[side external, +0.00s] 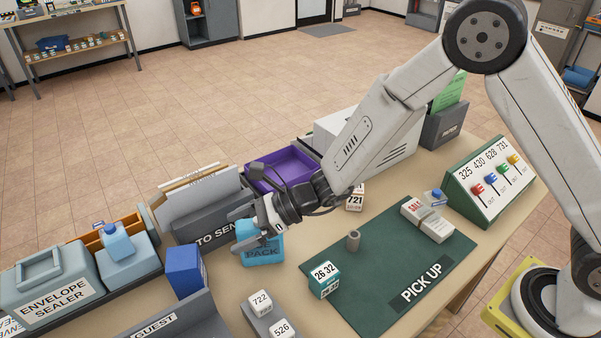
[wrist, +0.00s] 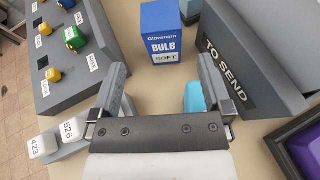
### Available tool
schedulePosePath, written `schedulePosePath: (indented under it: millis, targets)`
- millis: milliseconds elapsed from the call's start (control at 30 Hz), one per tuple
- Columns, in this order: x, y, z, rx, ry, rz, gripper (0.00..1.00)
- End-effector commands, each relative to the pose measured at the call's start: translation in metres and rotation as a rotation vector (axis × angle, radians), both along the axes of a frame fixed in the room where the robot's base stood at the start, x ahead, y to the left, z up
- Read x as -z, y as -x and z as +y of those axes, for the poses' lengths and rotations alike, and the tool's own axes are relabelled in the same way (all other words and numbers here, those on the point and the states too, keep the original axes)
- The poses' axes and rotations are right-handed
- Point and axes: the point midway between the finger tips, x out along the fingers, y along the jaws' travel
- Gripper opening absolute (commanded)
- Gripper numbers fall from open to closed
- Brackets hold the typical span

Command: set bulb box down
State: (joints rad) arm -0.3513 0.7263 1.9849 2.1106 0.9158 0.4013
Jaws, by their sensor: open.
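The blue bulb box (side external: 184,270) stands upright on the table, left of my gripper in the side view. In the wrist view the bulb box (wrist: 160,32) shows its "BULB SOFT" label beyond my fingertips, with bare table between. My gripper (side external: 243,224) is open and apart from the box, above or beside a light-blue pack (side external: 262,252).
The "TO SEND" holder (side external: 208,222) stands behind the box, and the grey "GUEST" panel (side external: 165,323) is in front. The envelope sealer (side external: 50,285) is to the left. A purple tray (side external: 285,170) lies behind my gripper. A green "PICK UP" mat (side external: 385,260) carries small items.

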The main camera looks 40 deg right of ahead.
Motion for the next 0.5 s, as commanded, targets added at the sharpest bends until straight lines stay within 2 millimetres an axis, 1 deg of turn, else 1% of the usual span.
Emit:
schedulePosePath:
  millis: [267,367,500]
  targets:
    - [0.000,0.003,-0.003,-0.019,0.020,-0.009,1.00]
    - [-0.002,0.009,-0.008,-0.056,0.054,-0.026,1.00]
    - [-0.002,0.023,-0.020,-0.146,0.140,-0.071,1.00]
